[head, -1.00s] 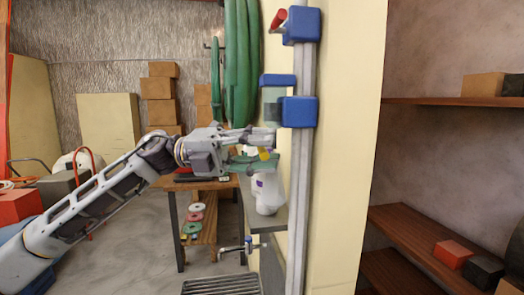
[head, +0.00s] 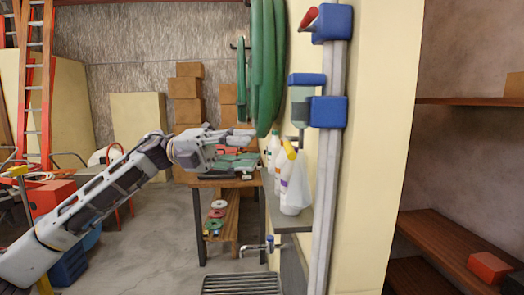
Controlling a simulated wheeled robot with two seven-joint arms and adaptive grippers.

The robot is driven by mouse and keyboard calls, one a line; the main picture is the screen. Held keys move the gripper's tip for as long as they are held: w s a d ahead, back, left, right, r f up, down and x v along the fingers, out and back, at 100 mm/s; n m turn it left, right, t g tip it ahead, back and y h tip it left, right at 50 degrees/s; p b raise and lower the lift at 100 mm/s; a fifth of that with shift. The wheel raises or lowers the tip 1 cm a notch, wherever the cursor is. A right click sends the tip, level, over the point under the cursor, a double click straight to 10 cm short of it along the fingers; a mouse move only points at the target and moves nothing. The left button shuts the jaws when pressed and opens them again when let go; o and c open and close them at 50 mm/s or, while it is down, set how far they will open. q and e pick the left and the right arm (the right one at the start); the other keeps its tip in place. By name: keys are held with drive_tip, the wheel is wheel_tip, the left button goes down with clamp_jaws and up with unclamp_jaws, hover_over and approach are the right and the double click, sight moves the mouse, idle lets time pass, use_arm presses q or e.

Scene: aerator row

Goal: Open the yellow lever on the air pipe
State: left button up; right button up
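A grey upright pipe (head: 327,190) runs along the cream pillar, with a blue fitting (head: 332,22) at the top and another blue fitting (head: 327,112) lower down. A red lever (head: 309,19) sticks out left from the top fitting. I cannot make out a yellow lever on this pipe. A yellow piece (head: 289,150) shows at the top of a white bottle, left of the pipe. My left gripper (head: 252,137) points right, left of the pipe and apart from it. Its fingers look slightly apart, with nothing between them. My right gripper is not in view.
White bottles (head: 295,190) stand on a grey ledge left of the pipe. A wooden table (head: 220,182) is behind my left gripper. A small tap (head: 260,247) sits above a floor grate (head: 242,284). Wooden shelves (head: 440,240) are at right, an orange ladder (head: 38,90) at left.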

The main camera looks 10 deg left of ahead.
use_arm(q)
drive_tip(key=shift+w+a+f, duration=0.1)
drive_tip(key=shift+w+a, duration=0.05)
drive_tip(key=shift+a, duration=1.15)
